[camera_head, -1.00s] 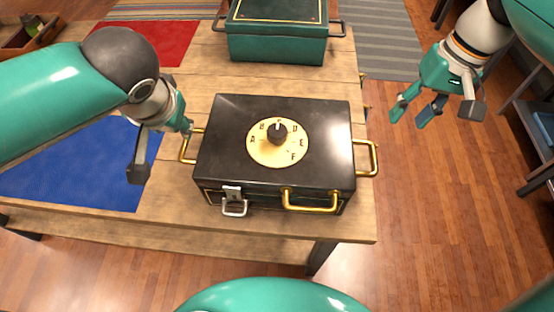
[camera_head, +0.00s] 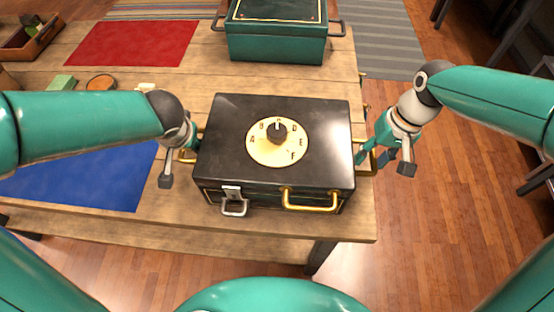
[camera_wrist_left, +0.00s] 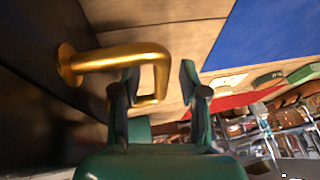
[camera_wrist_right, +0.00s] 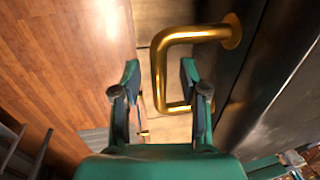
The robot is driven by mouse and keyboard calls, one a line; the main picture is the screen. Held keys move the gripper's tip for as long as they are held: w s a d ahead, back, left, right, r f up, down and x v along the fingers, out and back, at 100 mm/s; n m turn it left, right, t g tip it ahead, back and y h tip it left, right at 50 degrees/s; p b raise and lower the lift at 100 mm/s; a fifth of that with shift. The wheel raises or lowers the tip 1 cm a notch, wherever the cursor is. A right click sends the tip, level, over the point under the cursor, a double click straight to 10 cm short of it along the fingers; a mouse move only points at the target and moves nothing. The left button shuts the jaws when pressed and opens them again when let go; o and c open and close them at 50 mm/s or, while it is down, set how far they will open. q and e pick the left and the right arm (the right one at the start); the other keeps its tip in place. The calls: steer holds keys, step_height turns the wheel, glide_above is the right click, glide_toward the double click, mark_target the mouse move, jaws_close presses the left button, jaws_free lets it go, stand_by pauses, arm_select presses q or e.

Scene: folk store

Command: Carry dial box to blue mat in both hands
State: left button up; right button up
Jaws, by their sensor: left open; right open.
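The dial box (camera_head: 225,160) is a black box with a cream lettered dial (camera_head: 262,153) on its lid. It stands on the wooden table, with gold handles at its left and right sides. The blue mat (camera_head: 95,180) lies left of it, partly hidden by my left arm. My left gripper (camera_head: 185,150) is at the left handle; in the left wrist view the handle (camera_wrist_left: 120,58) reaches between the open fingers. My right gripper (camera_head: 372,158) is at the right handle; in the right wrist view this handle (camera_wrist_right: 190,35) has its outer bar between the open fingers.
A green box (camera_head: 277,45) with dark side handles stands behind the dial box. A red mat (camera_head: 133,43) lies at the back left. A green block (camera_head: 62,83) and a round orange-brown item (camera_head: 100,82) lie beyond my left arm. The table's right edge is close to the dial box.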

arm_select(q)
jaws_close()
arm_select(e)
jaws_close()
arm_select(q)
steer(key=shift+w, duration=0.1)
